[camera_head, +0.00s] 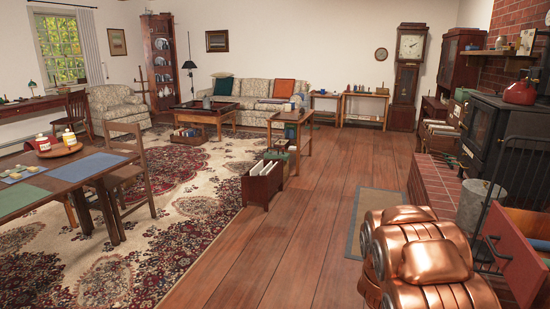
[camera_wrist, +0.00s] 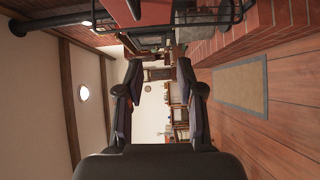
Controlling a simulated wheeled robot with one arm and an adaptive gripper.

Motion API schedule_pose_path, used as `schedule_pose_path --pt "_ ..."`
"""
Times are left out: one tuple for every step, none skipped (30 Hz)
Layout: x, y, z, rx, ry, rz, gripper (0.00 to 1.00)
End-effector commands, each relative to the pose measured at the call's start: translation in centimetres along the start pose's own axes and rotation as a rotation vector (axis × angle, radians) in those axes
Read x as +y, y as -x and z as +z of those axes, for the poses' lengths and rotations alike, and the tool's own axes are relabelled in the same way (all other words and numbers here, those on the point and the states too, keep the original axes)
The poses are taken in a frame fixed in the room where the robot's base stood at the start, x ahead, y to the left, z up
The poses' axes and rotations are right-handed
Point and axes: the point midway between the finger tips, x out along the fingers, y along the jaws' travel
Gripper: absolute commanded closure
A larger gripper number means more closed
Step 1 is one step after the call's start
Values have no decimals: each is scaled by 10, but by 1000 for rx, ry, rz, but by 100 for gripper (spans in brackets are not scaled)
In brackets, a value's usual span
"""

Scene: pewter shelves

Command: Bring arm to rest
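My gripper (camera_wrist: 158,85) shows in the wrist view with its two dark fingers spread wide apart. Nothing is between the fingers; the far part of the room shows through the gap. The wrist view is turned on its side, with the wood floor at the right and the ceiling at the left. In the head view my copper-coloured arm (camera_head: 425,260) is folded at the lower right, and the gripper itself is hidden there.
A black stove (camera_head: 485,130) on a brick hearth (camera_head: 440,195) stands at the right, with a red open drawer (camera_head: 512,255) near my arm. A dining table (camera_head: 75,175) is at the left. A low wooden rack (camera_head: 262,185) stands mid-room.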

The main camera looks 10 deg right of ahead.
Motion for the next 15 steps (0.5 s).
schedule_pose_path --pt "-3 7 -14 35 -59 -55 63" --pt "-8 12 -23 55 -98 -99 63" --pt "-12 19 -34 82 -148 -153 63" --pt "-16 25 -42 102 -183 -196 63" --pt "-20 32 -51 120 -216 -240 63" --pt "-24 42 -62 143 -257 -297 63" --pt "-28 51 -70 159 -287 -344 63" --pt "-29 59 -77 174 -317 -384 63" --pt "-33 72 -87 193 -351 -445 63" --pt "-36 82 -94 207 -374 -491 63" --pt "-39 92 -100 218 -397 -536 63" --pt "-41 106 -107 231 -425 -597 63" --pt "-42 117 -113 242 -444 -639 63" --pt "-44 129 -118 248 -460 -687 63" --pt "-46 144 -123 256 -479 -747 63"
